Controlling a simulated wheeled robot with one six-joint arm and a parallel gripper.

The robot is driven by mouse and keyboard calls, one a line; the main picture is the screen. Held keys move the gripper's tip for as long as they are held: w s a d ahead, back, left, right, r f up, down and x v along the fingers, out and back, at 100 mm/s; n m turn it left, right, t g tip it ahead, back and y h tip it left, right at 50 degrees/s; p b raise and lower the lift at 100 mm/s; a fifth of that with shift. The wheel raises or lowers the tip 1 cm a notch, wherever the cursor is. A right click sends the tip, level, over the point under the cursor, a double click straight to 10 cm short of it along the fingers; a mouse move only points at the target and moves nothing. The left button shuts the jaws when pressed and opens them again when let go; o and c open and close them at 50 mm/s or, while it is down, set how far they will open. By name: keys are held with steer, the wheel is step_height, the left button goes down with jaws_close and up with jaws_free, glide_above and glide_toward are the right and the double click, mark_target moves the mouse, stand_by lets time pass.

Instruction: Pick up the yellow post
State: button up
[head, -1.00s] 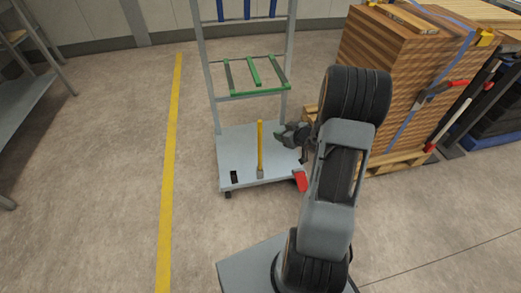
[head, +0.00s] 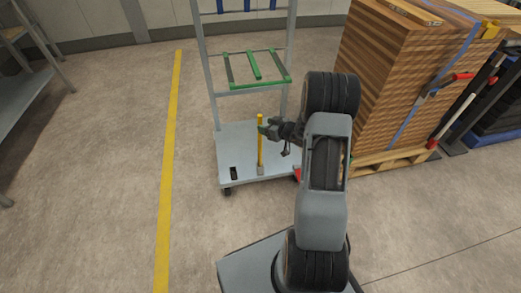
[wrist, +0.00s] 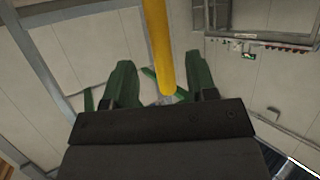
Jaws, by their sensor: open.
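The yellow post (head: 260,150) stands upright on the grey platform of a cart (head: 236,140). My gripper (head: 264,129) is at the post's upper part, with its fingertips beside or around it. In the wrist view, my gripper (wrist: 162,72) has two green fingers spread apart. The yellow post (wrist: 157,45) shows between them, with a gap on each side, so the fingers are open and not closed on it. The head view does not clearly show contact.
The cart has an upright frame with a green rack (head: 254,84) behind the post. A black block (head: 233,173) lies on the platform at left. A wooden stack (head: 396,80) on a pallet stands at right. Floor beside the yellow line (head: 168,170) is clear.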

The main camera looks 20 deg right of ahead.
steer(key=b+x, duration=0.1)
steer(key=x, duration=0.3)
steer(key=shift+a+f+b, duration=0.15)
steer(key=shift+b, duration=0.15)
steer(key=shift+c, duration=0.4)
jaws_close()
